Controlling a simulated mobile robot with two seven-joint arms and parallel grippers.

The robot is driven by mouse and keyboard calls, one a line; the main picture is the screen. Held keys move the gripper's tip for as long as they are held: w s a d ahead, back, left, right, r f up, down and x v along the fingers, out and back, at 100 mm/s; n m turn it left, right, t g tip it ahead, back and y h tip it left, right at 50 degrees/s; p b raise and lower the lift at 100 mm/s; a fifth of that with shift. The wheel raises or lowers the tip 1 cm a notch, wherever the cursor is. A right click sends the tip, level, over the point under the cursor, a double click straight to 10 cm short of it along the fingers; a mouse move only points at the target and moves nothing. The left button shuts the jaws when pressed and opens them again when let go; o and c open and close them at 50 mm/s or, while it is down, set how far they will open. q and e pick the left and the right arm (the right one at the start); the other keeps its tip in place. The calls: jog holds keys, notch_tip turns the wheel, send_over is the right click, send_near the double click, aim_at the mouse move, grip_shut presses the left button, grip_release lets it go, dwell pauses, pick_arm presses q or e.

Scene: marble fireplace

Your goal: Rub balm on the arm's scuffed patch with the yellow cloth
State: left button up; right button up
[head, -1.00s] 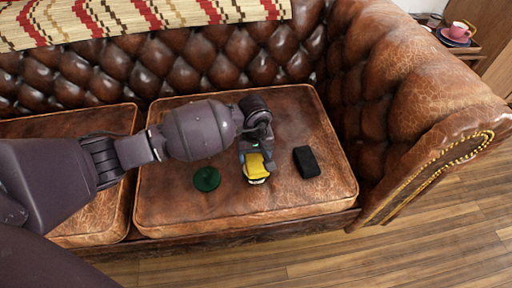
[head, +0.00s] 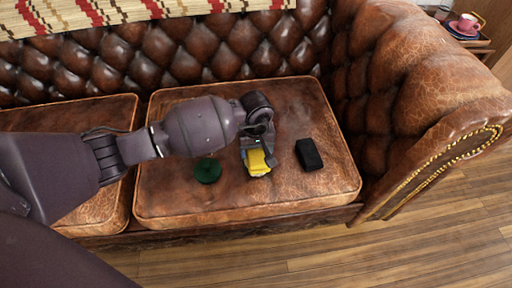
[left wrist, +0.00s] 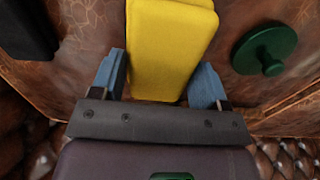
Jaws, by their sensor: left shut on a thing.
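The yellow cloth (head: 257,163) looks like a thick folded pad. My left gripper (head: 256,148) is shut on it above the right seat cushion; in the left wrist view the cloth (left wrist: 168,45) sits between the blue fingers (left wrist: 160,82). I cannot tell whether its lower end touches anything. A green round disc (head: 208,171) lies on the cushion left of the cloth; the left wrist view shows a knob on the disc (left wrist: 285,42). The sofa's right arm (head: 420,75) has paler, worn-looking leather on top; the patch's exact edge is unclear. My right gripper is out of view.
A black block (head: 308,154) lies on the cushion (head: 300,195) right of the cloth. The tufted backrest (head: 200,55) carries a striped throw (head: 130,12). Wooden floor (head: 330,255) is clear in front.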

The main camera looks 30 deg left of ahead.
pick_arm(q)
jog(key=shift+s+f, duration=0.1)
jog(key=shift+f, duration=0.5)
pick_arm(e)
jog(key=shift+s+f, duration=0.2)
jog(key=shift+f, duration=0.15)
dwell(1.3)
pick_arm(q)
jog(key=shift+r, duration=0.8)
jog(key=shift+r+p, duration=1.6)
jog(key=shift+r, duration=1.2)
pick_arm(e)
jog(key=shift+t, duration=0.6)
jog(key=shift+w+r, duration=0.45)
jog(key=shift+r, duration=0.45)
jog(key=shift+w+r, duration=0.4)
jog(key=shift+r, duration=0.5)
jog(key=shift+w+r, duration=0.45)
jog(key=shift+r, duration=0.45)
pick_arm(q)
jog(key=shift+f, duration=0.1)
pick_arm(e)
jog(key=shift+f, duration=0.1)
